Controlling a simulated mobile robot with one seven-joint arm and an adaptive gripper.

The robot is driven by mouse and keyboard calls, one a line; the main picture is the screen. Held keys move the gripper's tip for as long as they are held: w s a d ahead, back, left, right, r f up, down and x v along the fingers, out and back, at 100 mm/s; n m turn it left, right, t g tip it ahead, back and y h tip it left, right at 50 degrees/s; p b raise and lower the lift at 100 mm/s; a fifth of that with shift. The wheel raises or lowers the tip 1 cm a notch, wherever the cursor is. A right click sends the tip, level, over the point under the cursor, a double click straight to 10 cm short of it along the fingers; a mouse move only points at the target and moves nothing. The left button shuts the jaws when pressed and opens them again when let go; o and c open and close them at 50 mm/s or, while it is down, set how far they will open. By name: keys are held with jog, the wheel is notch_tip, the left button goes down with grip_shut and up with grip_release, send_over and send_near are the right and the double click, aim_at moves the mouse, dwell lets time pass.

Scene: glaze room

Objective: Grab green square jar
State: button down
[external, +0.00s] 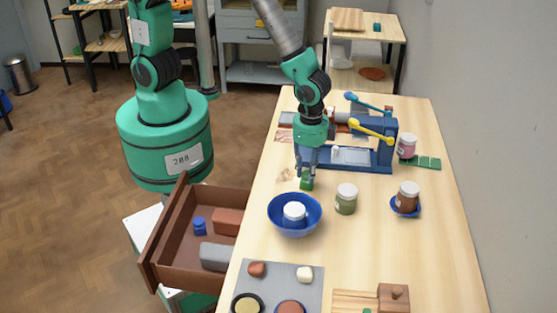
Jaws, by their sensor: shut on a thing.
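My gripper (307,176) points down over the table, just behind the blue bowl. It is shut on a small green squarish thing, which I take for the green square jar (306,184). The fingers hide its upper part. I cannot tell whether its bottom touches the table. A round glass jar with green contents and a white lid (346,199) stands apart, to the right and nearer the camera.
The blue bowl (276,222) holds a white-lidded jar. A brown jar (408,196) stands in a blue dish at right. A blue press with a yellow lever (372,128) is behind. An open drawer (166,255) juts out left. A grey mat (284,274) lies in front.

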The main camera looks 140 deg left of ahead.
aim_at(306, 173)
jog(key=shift+r, duration=0.1)
jog(key=shift+r, duration=0.5)
jog(key=r, duration=0.2)
jog(key=shift+s+d+r+p, duration=0.15)
jog(key=shift+s+r+p, duration=0.15)
jog(key=shift+s+p, duration=0.1)
jog(key=s+d, duration=0.3)
jog(key=s, duration=0.4)
jog(key=s+d+r+p, duration=0.1)
jog(key=s+d, duration=0.2)
jog(key=s, duration=0.4)
jog(key=shift+d, duration=0.15)
jog(key=shift+w+r, duration=0.1)
jog(key=shift+r, duration=0.1)
